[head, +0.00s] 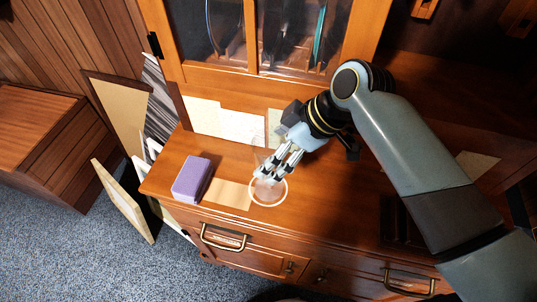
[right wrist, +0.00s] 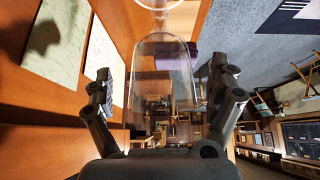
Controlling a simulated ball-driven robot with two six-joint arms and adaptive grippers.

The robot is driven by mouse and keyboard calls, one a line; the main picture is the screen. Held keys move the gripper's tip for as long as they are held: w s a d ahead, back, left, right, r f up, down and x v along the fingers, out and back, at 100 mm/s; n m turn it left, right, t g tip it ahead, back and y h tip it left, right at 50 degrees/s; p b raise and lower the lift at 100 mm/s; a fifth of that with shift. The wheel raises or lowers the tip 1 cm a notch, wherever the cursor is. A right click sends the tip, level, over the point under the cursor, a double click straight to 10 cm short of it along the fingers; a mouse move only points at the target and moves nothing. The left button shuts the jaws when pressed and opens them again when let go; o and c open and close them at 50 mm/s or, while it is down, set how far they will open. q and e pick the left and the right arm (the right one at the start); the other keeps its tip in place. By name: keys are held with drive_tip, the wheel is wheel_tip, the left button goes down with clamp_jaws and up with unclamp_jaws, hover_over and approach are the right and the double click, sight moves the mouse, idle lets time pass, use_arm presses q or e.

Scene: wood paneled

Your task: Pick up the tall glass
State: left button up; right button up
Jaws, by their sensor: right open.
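The tall glass (head: 268,193) is clear and stands on the wooden cabinet top (head: 330,215); its pale round foot shows best in the head view. In the right wrist view the glass (right wrist: 162,70) has its bowl towards me, with the stem and foot at the top edge. My right gripper (head: 266,176) is open at the glass, with its fingers overlapping it in the head view. In the right wrist view the bowl lies between the two spread fingers, and contact cannot be told. My left gripper is not in view.
A purple block (head: 191,179) lies left of the glass, beside a tan flat patch (head: 228,193). Glass-fronted cabinet doors (head: 285,40) and pale papers (head: 222,120) stand behind. Drawers with brass handles (head: 223,237) are below the front edge. Frames lean at left.

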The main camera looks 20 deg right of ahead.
drive_tip(key=shift+x, duration=1.15)
drive_tip(key=shift+a+f, duration=0.15)
drive_tip(key=shift+f, duration=0.1)
drive_tip(key=c, duration=0.6)
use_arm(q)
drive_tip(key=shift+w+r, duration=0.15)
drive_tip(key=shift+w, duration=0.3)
use_arm(e)
drive_tip(key=c, duration=0.9)
